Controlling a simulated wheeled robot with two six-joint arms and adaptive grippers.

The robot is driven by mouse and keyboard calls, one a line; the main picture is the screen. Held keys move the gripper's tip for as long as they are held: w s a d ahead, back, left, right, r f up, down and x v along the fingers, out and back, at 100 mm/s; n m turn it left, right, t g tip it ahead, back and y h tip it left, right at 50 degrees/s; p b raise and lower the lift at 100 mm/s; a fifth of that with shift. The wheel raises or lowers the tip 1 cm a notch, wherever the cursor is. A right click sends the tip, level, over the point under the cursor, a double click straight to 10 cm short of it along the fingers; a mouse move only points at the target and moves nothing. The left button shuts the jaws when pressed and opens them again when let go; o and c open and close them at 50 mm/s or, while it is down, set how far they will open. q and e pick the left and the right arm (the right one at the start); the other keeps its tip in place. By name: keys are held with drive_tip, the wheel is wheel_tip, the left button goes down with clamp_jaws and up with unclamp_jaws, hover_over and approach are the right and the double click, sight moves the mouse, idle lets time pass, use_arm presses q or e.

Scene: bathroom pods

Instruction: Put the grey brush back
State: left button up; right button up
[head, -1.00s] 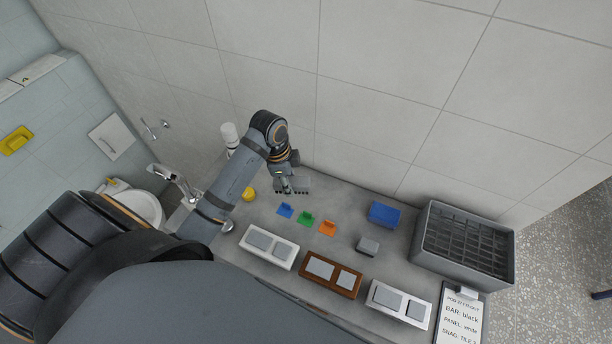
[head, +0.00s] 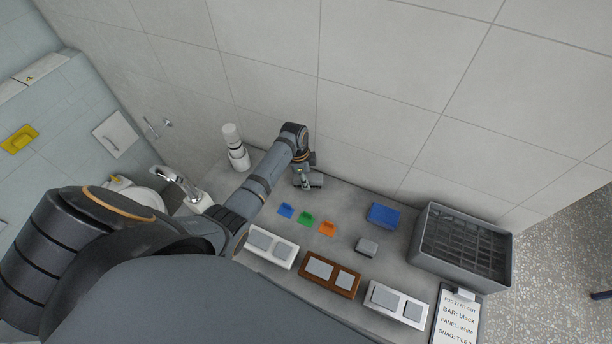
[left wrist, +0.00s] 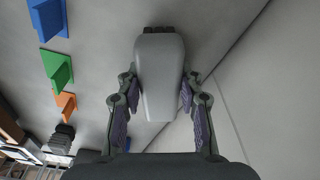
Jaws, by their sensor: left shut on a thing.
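The grey brush (head: 314,181) is at the back of the grey counter, close to the tiled wall. In the left wrist view the brush (left wrist: 158,62) shows a pale grey tapering body with a dark strip at its far end. My left gripper (head: 303,182) is shut on it, with one finger on each side in the left wrist view (left wrist: 159,88). I cannot tell whether the brush touches the counter. My right gripper is not in view.
Blue (head: 286,210), green (head: 306,219) and orange (head: 327,228) pieces lie in front of the brush. A blue box (head: 383,215), a small grey block (head: 367,246) and a grey crate (head: 464,245) stand to the right. Switch panels (head: 331,273) line the front edge.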

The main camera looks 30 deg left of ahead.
use_arm(q)
drive_tip(key=shift+f, duration=0.1)
drive_tip(key=o, duration=1.1)
drive_tip(key=r, duration=0.4)
drive_tip(key=a+r, duration=0.1)
drive_tip(key=r, duration=0.3)
drive_tip(key=r+b, duration=0.1)
drive_tip(key=r, duration=0.3)
drive_tip(key=shift+s+a+r, duration=0.1)
drive_tip(key=shift+s+a, duration=0.2)
drive_tip(key=shift+s, duration=0.05)
